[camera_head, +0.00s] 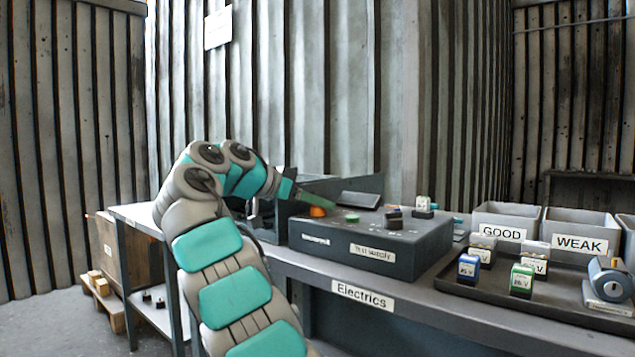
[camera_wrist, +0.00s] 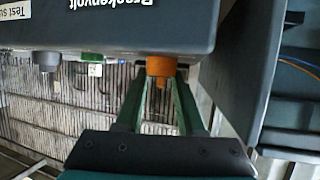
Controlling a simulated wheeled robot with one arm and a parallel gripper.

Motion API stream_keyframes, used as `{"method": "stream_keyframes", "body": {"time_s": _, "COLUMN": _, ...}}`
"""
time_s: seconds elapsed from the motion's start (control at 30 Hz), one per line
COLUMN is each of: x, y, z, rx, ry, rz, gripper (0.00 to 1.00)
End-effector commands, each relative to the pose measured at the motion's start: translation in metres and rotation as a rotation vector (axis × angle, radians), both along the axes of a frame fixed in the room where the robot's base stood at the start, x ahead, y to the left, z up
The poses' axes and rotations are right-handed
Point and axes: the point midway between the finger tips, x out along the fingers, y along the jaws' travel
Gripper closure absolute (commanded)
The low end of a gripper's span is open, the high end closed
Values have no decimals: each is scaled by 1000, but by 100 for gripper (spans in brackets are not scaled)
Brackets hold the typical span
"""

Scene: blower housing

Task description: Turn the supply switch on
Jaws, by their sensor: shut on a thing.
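The test supply box (camera_head: 375,262) is dark grey and stands on the bench, with its "Test supply" label on the front. An orange knob (camera_head: 318,211), which I take as the supply switch, is on its top at the left. My gripper (camera_head: 313,202) reaches it from the left. In the wrist view, which is upside down, the green fingers of my gripper (camera_wrist: 161,82) are shut on the orange knob (camera_wrist: 160,66), one on each side. No marking of the knob's on or off position is readable.
A green button (camera_head: 351,218) and a dark knob (camera_head: 393,220) are also on the box top. A dark panel (camera_head: 345,186) stands behind. GOOD (camera_head: 503,233) and WEAK (camera_head: 580,243) bins and a tray (camera_head: 545,308) of batteries are at right.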

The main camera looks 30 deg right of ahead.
Motion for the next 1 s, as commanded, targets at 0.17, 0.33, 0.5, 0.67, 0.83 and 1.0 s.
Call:
{"method": "stream_keyframes", "body": {"time_s": 0.17, "x": 1, "y": 1, "z": 0, "rx": 7, "ry": 10, "rz": -82, "gripper": 100}}
{"method": "stream_keyframes", "body": {"time_s": 0.33, "x": 1, "y": 0, "z": -2, "rx": 6, "ry": 9, "rz": -125, "gripper": 100}}
{"method": "stream_keyframes", "body": {"time_s": 0.5, "x": 1, "y": 0, "z": -4, "rx": 6, "ry": 7, "rz": -143, "gripper": 100}}
{"method": "stream_keyframes", "body": {"time_s": 0.67, "x": 1, "y": 0, "z": -5, "rx": 6, "ry": 7, "rz": -147, "gripper": 100}}
{"method": "stream_keyframes", "body": {"time_s": 0.83, "x": 0, "y": 0, "z": -5, "rx": 6, "ry": 7, "rz": -147, "gripper": 100}}
{"method": "stream_keyframes", "body": {"time_s": 1.0, "x": 0, "y": 0, "z": -4, "rx": 5, "ry": 6, "rz": -146, "gripper": 52}}
